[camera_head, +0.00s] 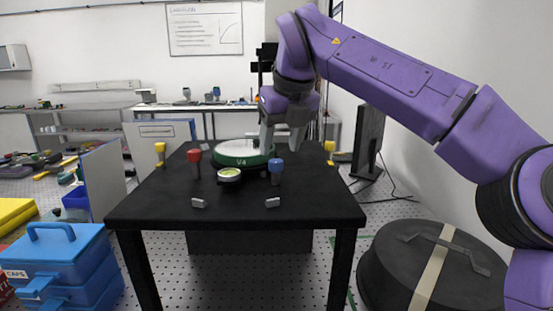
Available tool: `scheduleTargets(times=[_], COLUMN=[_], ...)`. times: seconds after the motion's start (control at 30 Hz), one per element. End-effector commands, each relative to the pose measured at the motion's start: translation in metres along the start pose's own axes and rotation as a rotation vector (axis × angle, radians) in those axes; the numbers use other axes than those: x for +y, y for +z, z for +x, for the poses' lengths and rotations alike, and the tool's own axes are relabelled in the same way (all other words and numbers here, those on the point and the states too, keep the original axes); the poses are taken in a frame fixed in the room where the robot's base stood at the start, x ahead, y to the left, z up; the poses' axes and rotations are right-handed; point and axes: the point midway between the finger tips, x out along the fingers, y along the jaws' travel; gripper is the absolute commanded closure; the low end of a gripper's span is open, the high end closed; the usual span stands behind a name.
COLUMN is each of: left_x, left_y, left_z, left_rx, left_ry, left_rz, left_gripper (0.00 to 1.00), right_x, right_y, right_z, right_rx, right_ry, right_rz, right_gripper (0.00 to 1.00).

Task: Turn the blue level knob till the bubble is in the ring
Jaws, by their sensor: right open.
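The blue level knob (276,168) stands upright on the black table, right of the round green-and-white flat (243,152) marked V4. A small round bubble level (229,175) with a pale green face sits in front of the flat; the bubble and ring are too small to make out. My right gripper (282,146) points down, open, just above and behind the blue knob, with its fingers apart and nothing visible between them. In this view I cannot tell whether it touches the flat's rim. My left gripper is not in view.
A red knob (194,162) stands left of the flat. Yellow knobs stand at the table's back left (160,154) and back right (329,152). Two small metal blocks lie near the front. The black table's (235,215) front is otherwise clear. Blue cases (60,265) stand at left.

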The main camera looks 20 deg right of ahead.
Motion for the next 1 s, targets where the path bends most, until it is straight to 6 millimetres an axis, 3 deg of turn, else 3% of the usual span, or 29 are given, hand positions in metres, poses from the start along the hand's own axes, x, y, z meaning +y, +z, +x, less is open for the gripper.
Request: scheduleTargets(times=[0.03, 0.2, 0.53, 0.7, 1.0], left_x=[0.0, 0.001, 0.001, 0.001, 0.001], left_y=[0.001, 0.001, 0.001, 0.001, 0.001], left_z=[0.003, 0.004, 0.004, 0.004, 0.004], left_rx=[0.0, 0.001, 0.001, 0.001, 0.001], left_ry=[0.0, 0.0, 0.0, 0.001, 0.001], left_rz=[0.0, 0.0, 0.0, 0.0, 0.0], left_gripper=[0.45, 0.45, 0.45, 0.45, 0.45], right_x=[0.0, 0.001, 0.001, 0.001, 0.001], right_y=[-0.001, 0.0, 0.001, 0.001, 0.001], right_z=[0.013, 0.036, 0.041, 0.041, 0.041], right_rx=[0.004, 0.002, 0.0, 0.001, 0.001], right_ry=[0.001, 0.001, 0.001, 0.001, -0.01], right_rz=[-0.001, -0.001, -0.001, -0.001, 0.023], right_gripper=[0.44, 0.44, 0.44, 0.98, 0.98])
